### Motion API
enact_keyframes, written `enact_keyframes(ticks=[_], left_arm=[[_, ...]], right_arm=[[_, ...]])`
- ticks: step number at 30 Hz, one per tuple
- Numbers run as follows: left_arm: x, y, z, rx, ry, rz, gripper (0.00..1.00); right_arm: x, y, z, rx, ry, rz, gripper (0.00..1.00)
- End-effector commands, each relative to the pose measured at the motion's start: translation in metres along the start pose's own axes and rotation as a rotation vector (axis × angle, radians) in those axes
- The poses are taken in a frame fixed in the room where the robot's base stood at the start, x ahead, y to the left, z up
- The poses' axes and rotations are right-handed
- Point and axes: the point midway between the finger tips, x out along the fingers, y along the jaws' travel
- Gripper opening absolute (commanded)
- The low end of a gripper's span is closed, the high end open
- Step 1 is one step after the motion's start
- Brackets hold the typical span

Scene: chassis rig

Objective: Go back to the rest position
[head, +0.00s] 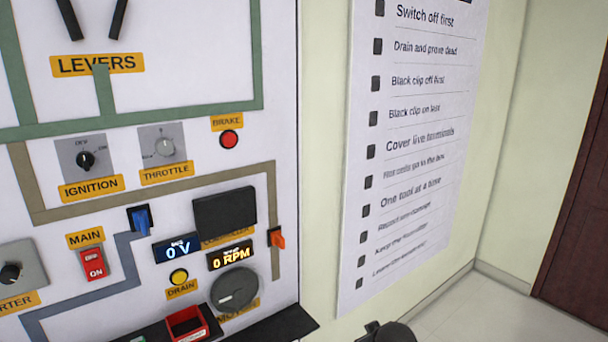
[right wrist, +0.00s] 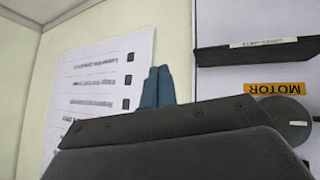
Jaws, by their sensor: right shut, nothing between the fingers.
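My right gripper (right wrist: 158,86) shows in the right wrist view as two blue-grey fingers pressed together, shut and empty. Behind them are the white sheet of printed rules and the pale wall; they touch nothing that I can see. In the head view only a dark part, probably of my right arm, shows at the bottom edge, right of the panel. My left gripper is not in view.
The white panel (head: 130,190) fills the left of the head view, with a dark shelf (head: 262,330) jutting out low down and a red tray (head: 187,324) on it. The rules sheet (head: 420,150) hangs right of it. Floor (head: 500,310) at lower right is clear.

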Motion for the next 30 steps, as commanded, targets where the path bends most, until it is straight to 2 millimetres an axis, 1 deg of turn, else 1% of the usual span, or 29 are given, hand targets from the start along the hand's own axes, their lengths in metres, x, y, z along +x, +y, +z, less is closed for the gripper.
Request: enact_keyframes(ticks=[1, 2, 3, 8, 9, 11, 12, 14, 15, 17, 18, 20, 21, 23, 24, 27, 30], left_arm=[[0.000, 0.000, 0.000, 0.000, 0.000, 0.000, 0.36], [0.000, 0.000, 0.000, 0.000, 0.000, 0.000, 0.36], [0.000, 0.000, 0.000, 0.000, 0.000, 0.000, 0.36], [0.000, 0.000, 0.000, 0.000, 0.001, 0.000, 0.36], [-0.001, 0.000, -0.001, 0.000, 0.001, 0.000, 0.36], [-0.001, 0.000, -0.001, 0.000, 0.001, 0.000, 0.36], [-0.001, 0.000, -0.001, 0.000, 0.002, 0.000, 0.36], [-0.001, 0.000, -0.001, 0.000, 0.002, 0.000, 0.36], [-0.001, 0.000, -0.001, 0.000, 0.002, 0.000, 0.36], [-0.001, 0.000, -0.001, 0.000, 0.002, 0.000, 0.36], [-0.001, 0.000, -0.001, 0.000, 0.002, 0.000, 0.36], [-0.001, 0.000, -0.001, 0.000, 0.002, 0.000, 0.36], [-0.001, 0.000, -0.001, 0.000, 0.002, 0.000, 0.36], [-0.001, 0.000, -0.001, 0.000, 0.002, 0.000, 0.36], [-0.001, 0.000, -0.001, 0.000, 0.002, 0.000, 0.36], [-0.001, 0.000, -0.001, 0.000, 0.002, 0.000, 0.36], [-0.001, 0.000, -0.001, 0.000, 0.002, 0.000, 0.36]], right_arm=[[0.003, -0.009, 0.025, 0.014, -0.039, 0.001, 0.00], [0.005, -0.013, 0.038, 0.022, -0.059, 0.005, 0.00], [0.006, -0.018, 0.055, 0.035, -0.085, 0.007, 0.00], [0.009, -0.044, 0.122, 0.088, -0.179, 0.007, 0.00], [0.009, -0.051, 0.138, 0.103, -0.199, 0.003, 0.00], [0.009, -0.062, 0.163, 0.123, -0.230, -0.002, 0.00], [0.008, -0.071, 0.179, 0.136, -0.250, -0.009, 0.00], [0.005, -0.084, 0.204, 0.157, -0.282, -0.021, 0.00], [0.004, -0.093, 0.221, 0.172, -0.303, -0.031, 0.00], [0.000, -0.107, 0.246, 0.193, -0.337, -0.048, 0.00], [-0.003, -0.118, 0.263, 0.207, -0.359, -0.060, 0.00], [-0.008, -0.132, 0.288, 0.227, -0.394, -0.076, 0.00], [-0.012, -0.143, 0.305, 0.240, -0.418, -0.087, 0.00], [-0.019, -0.159, 0.330, 0.258, -0.453, -0.103, 0.00], [-0.024, -0.169, 0.346, 0.267, -0.476, -0.114, 0.00], [-0.037, -0.194, 0.381, 0.286, -0.527, -0.139, 0.00], [-0.049, -0.211, 0.407, 0.295, -0.567, -0.156, 0.00]])
